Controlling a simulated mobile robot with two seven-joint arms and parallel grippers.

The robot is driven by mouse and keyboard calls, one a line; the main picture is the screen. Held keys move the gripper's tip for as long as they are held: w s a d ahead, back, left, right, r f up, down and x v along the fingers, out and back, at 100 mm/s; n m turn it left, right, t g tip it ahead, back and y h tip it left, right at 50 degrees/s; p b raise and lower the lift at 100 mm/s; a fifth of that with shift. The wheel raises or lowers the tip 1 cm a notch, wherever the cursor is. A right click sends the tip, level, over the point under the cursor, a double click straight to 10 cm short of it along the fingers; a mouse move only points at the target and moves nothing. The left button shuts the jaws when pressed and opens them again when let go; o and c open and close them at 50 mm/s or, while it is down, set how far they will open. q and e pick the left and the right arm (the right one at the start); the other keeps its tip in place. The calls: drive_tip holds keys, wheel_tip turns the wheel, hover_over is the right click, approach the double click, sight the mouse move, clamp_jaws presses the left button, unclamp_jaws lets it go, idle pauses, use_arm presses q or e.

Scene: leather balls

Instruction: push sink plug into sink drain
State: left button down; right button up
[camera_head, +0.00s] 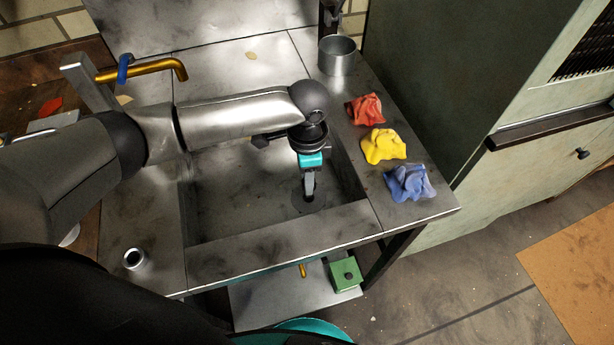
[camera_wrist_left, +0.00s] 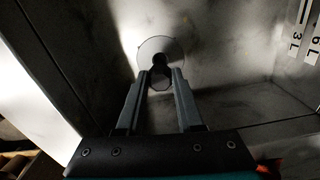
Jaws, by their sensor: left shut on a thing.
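The metal sink basin (camera_head: 235,210) is set in a steel counter. My left gripper (camera_head: 309,194) reaches down into the basin near its right side. In the left wrist view its two fingers (camera_wrist_left: 161,82) are shut on the small dark sink plug (camera_wrist_left: 160,66). A round grey disc, which looks like the sink drain (camera_wrist_left: 147,47), lies directly behind the plug in that view. In the head view the round drain area (camera_head: 300,208) shows around the fingertips, and the plug is mostly hidden. I cannot tell whether the plug is seated. My right gripper is not in view.
Red (camera_head: 366,108), yellow (camera_head: 383,146) and blue (camera_head: 410,182) cloths lie on the counter right of the basin. A metal cup (camera_head: 337,55) stands behind them. A brass faucet (camera_head: 150,68) is at the back left. A green box (camera_head: 345,275) sits on the lower shelf.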

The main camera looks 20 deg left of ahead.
use_arm(q)
drive_tip(key=shift+f+b, duration=0.3)
drive_tip(key=shift+f, duration=0.15)
drive_tip(key=shift+f, duration=0.75)
idle(0.4)
drive_tip(key=shift+f, duration=0.35)
idle(0.6)
drive_tip(key=shift+p, duration=0.65)
drive_tip(key=shift+f, duration=0.55)
idle(0.5)
drive_tip(key=shift+c, duration=2.3)
unclamp_jaws()
wheel_tip(320, 180, up, 15)
drive_tip(key=p, duration=0.4)
drive_tip(key=shift+r, duration=0.15)
